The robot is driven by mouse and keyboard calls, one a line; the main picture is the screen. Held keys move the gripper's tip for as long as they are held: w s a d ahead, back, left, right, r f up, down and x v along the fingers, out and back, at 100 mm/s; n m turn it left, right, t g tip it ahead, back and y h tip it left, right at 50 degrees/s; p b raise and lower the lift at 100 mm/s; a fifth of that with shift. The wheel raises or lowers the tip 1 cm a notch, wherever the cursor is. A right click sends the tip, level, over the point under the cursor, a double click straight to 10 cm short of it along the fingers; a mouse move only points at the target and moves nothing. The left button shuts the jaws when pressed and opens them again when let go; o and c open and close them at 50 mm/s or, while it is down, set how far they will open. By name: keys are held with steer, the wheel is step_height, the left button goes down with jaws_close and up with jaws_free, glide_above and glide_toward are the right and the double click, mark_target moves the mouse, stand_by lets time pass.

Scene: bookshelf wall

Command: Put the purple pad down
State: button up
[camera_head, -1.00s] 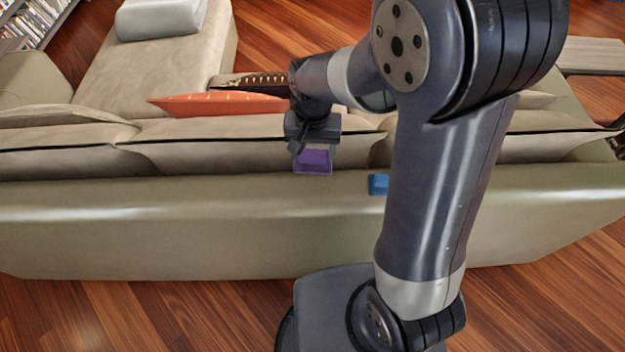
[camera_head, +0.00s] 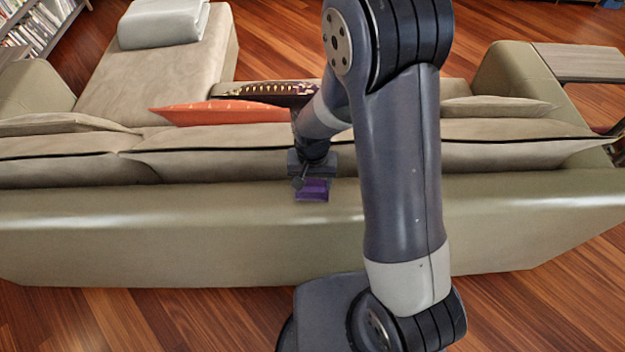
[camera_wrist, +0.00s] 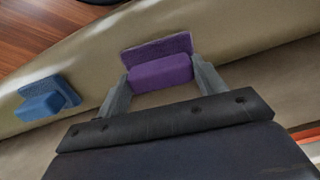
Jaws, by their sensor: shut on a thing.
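The purple pad (camera_head: 312,190) is a small block with a flat plate behind it. My gripper (camera_head: 312,180) is shut on it, at the top of the sofa's beige back (camera_head: 200,205). In the wrist view the purple pad (camera_wrist: 160,72) sits between the two grey fingers of my gripper (camera_wrist: 160,82), its plate toward the sofa back. I cannot tell whether the pad touches the sofa top.
A blue pad (camera_wrist: 45,98) of similar shape is on the sofa back, left in the wrist view; my arm hides it in the head view. An orange cushion (camera_head: 222,112) lies on the seat. The sofa top left of the gripper is clear.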

mark_target(314, 182)
steer(key=shift+s+f, duration=0.2)
steer(key=shift+f, duration=0.15)
steer(key=o, duration=0.9)
steer(key=shift+f, duration=0.1)
steer(key=shift+c, duration=0.2)
steer(key=o, duration=0.4)
steer(key=shift+w, duration=0.2)
steer(key=shift+c, duration=0.2)
step_height(314, 182, up, 11)
steer(key=b, duration=0.1)
steer(key=shift+d, duration=0.15)
steer(key=shift+f, duration=0.2)
steer(key=f, duration=0.5)
steer(key=f+p, duration=0.1)
steer(key=f, duration=0.4)
steer(key=shift+a+f, duration=0.2)
steer(key=shift+f, duration=0.1)
steer(key=shift+r, duration=0.8)
